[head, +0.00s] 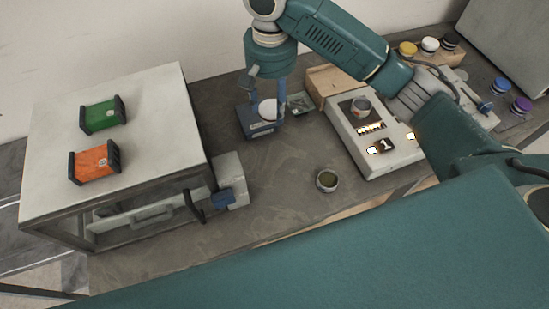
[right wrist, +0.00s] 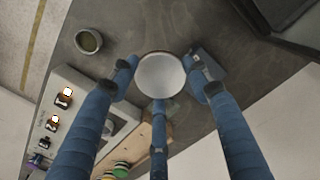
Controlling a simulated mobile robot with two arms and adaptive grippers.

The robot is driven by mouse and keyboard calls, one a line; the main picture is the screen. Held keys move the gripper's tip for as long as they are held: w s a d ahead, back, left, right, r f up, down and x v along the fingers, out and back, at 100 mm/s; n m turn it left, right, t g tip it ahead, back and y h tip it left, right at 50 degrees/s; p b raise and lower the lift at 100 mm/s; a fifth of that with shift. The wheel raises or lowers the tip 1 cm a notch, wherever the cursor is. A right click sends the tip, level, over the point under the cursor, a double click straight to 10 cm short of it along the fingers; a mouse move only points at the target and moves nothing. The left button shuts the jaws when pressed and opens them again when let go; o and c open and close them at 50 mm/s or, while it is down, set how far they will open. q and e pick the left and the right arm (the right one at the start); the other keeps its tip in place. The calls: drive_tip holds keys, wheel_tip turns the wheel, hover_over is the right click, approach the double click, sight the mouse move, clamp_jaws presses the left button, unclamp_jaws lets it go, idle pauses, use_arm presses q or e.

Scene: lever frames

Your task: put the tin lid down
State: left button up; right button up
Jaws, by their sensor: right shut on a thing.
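The tin lid (head: 268,109) is a pale round disc between the fingers of my right gripper (head: 265,112). In the right wrist view the lid (right wrist: 161,76) fills the gap between the blue fingertips, and the gripper is shut on it. In the head view it shows in front of a dark blue block (head: 258,131) on the grey bench; I cannot tell whether it touches anything below. An open tin (head: 327,180) with dark greenish contents stands on the bench to the lower right; it also shows in the right wrist view (right wrist: 88,40). My left gripper is not in view.
A large cabinet (head: 150,150) with green and orange blocks stands left. Bare bench lies around the open tin.

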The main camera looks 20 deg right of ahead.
drive_tip(key=shift+a+f+b, duration=0.15)
drive_tip(key=shift+a+f, duration=0.1)
drive_tip(key=shift+f, duration=0.3)
drive_tip(key=shift+a+f+b, duration=0.15)
drive_tip(key=shift+a+f, duration=0.05)
drive_tip(key=shift+f, duration=0.35)
drive_tip(key=p, duration=0.2)
hover_over(270, 156)
wheel_tip(270, 156, down, 13)
drive_tip(key=shift+s+f, duration=0.1)
drive_tip(key=shift+f, duration=2.25)
drive_tip(key=o, duration=0.9)
drive_tip(key=shift+f, duration=0.1)
wheel_tip(270, 156, up, 12)
drive_tip(key=shift+r+b, duration=0.15)
drive_tip(key=shift+b, duration=0.55)
